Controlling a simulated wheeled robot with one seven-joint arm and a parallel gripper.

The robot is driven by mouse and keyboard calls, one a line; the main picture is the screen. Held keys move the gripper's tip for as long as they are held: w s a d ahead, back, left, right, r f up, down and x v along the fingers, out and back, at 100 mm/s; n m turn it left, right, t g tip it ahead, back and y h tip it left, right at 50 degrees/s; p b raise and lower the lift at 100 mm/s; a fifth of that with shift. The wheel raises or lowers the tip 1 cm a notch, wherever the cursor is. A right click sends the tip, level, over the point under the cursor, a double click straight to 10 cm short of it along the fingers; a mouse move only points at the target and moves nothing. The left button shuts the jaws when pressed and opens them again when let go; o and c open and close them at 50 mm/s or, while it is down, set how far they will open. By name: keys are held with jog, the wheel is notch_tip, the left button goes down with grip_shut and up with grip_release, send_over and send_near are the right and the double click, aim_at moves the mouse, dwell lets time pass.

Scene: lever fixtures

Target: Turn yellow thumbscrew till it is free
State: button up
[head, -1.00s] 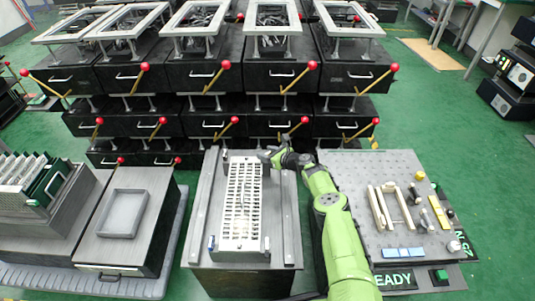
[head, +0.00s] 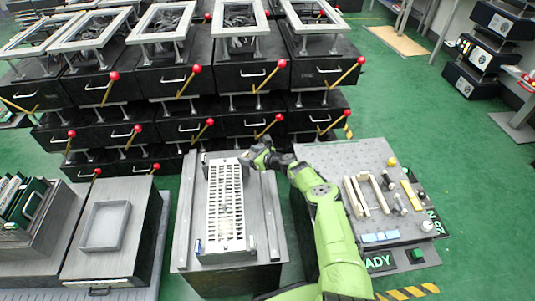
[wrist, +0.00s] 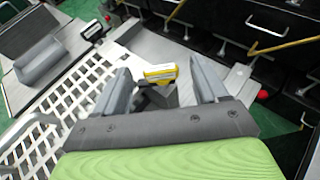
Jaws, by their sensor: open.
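A yellow block-like piece (wrist: 160,72), which looks like the yellow thumbscrew, sits on a dark mount and shows between my fingers in the wrist view. My gripper (wrist: 162,88) is open, with one grey finger on each side of it; I cannot tell whether either touches it. In the head view my gripper (head: 248,160) is at the far right corner of the white slotted rack (head: 226,205), and the thumbscrew cannot be made out there.
The rack stands on a grey bench (head: 262,215) with raised side rails. Black drawer units with red-knobbed levers (head: 278,117) stand close behind. A pegboard table (head: 350,160) is at right, a grey tray (head: 104,226) at left.

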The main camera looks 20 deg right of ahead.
jog(key=p+v, duration=0.6)
jog(key=v, duration=0.6)
jog(key=shift+s+d, duration=0.2)
jog(key=shift+s, duration=0.15)
jog(key=shift+r, duration=0.1)
